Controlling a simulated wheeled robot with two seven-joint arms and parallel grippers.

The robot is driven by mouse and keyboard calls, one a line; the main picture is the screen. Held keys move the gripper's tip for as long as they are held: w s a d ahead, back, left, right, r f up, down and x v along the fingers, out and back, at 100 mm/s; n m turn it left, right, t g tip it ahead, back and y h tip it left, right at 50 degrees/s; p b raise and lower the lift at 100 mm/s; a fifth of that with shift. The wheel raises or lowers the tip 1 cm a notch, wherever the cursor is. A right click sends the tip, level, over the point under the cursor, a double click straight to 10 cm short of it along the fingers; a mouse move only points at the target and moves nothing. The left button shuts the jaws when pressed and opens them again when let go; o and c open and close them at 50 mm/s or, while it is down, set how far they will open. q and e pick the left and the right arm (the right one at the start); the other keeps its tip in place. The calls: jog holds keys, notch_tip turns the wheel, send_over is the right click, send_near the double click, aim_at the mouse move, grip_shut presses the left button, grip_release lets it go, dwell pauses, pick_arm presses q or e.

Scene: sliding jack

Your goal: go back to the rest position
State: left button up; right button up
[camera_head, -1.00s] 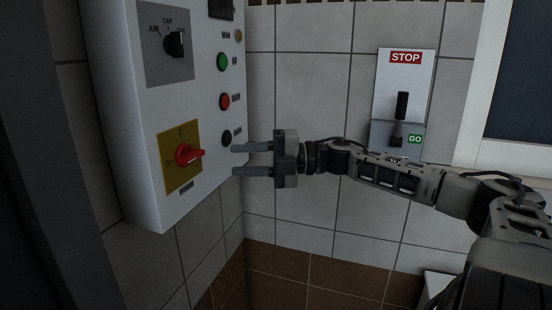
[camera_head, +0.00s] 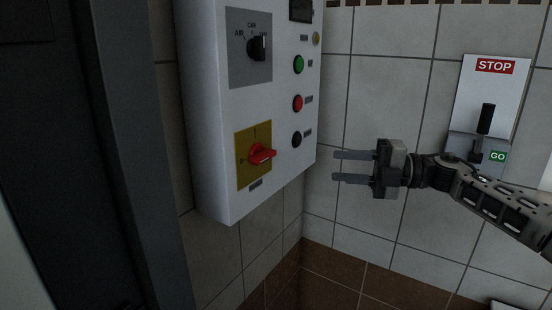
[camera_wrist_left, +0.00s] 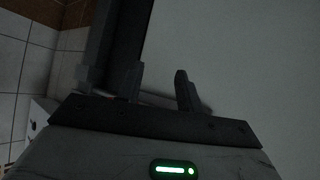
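My right gripper (camera_head: 353,167) is in the head view, to the right of the white control box and in front of the tiled wall. Its two fingers are parallel and apart, pointing left, with nothing between them. A gap shows between the fingertips and the box. My left gripper (camera_wrist_left: 158,84) shows only in the left wrist view. Its two fingers stand apart with nothing seen between them. The control box (camera_head: 212,160) carries a red rotary switch (camera_head: 261,154) on a yellow plate and a black selector knob (camera_head: 257,48).
Green (camera_head: 298,64), red (camera_head: 297,103) and black (camera_head: 297,139) buttons sit on the box. A STOP/GO slider panel (camera_head: 497,92) is on the wall at right. A dark frame (camera_head: 125,150) stands at left. A pale flat surface (camera_wrist_left: 240,60) is close to the left gripper.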

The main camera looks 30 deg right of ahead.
jog(key=s+a+f+m+t+h, duration=0.1)
jog(key=a+f+m+h, duration=0.3)
jog(key=f, duration=0.5)
jog(key=s+a+f+m+t+h, duration=0.1)
jog(key=s+f+m+h, duration=0.1)
jog(key=f+m, duration=0.55)
jog(key=s+a+f+m+t+h, duration=0.1)
jog(key=a+f+m+t+h, duration=0.15)
jog(key=f+m, duration=0.45)
jog(key=s+a+f+m+g, duration=0.3)
jog(key=s+a+f, duration=0.2)
jog(key=a, duration=0.6)
jog(key=s+a+f+m+g+h, duration=0.1)
jog(key=s+a+f+m+g, duration=0.2)
jog(key=a+f, duration=0.5)
jog(key=s+a+g, duration=0.1)
jog(key=s+a, duration=0.1)
jog(key=a, duration=0.1)
jog(key=shift+a+f, duration=0.15)
jog(key=shift+f, duration=0.05)
